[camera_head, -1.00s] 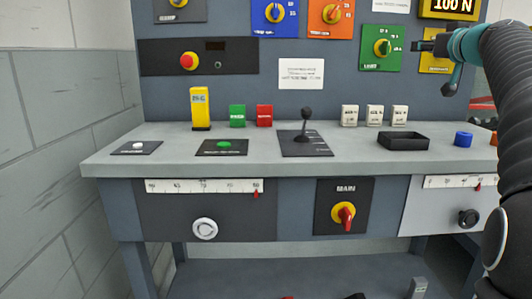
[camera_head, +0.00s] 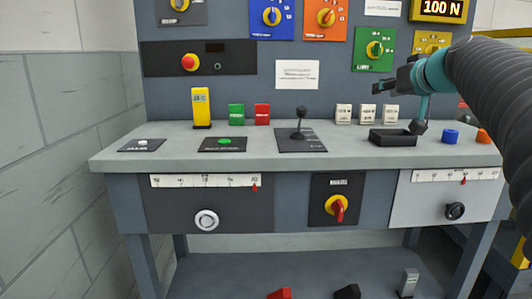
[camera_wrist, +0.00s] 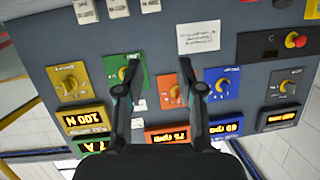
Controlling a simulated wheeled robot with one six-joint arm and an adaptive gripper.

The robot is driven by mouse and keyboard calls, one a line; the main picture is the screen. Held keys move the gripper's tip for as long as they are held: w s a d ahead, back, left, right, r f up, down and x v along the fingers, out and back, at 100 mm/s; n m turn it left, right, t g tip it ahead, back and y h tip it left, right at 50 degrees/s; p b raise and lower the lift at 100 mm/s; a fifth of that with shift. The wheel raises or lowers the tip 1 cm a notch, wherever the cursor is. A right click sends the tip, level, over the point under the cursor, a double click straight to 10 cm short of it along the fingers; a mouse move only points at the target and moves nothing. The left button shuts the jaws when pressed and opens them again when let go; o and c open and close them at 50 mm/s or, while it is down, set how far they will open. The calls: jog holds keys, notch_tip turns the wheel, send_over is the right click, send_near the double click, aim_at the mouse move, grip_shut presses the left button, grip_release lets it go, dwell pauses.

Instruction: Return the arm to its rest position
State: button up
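My arm enters from the right edge of the head view, bent over the right end of the workbench (camera_head: 350,150). My gripper (camera_head: 397,107) hangs above the bench's right part, in front of the back panel, near the black tray (camera_head: 392,142). In the wrist view my gripper (camera_wrist: 158,70) shows two dark fingers spread apart with nothing between them. The panel, seen upside down, lies beyond the fingertips. My arm partly hides the yellow dial panel (camera_head: 428,45).
The panel carries a green dial (camera_head: 374,48), an orange dial (camera_head: 326,17) and a blue dial (camera_head: 271,16). A joystick (camera_head: 300,122), white blocks (camera_head: 367,114), a blue cylinder (camera_head: 450,136) and an orange piece (camera_head: 483,136) stand on the bench. A wall (camera_head: 60,150) borders the left.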

jog(key=s+a+f+g, duration=0.3)
jog(key=s+a+f, duration=0.1)
jog(key=s+f, duration=0.6)
jog(key=s+a+f+g+h+p, duration=0.1)
jog(key=s+a+f, duration=0.3)
jog(key=s+f, duration=0.7)
jog(key=s+a+f+g+h+p, duration=0.1)
jog(key=s+a+f+g, duration=0.3)
jog(key=s+f, duration=0.7)
jog(key=shift+s+f+g, duration=0.15)
jog(key=shift+f+g, duration=0.15)
jog(key=shift+f, duration=0.15)
dwell(0.6)
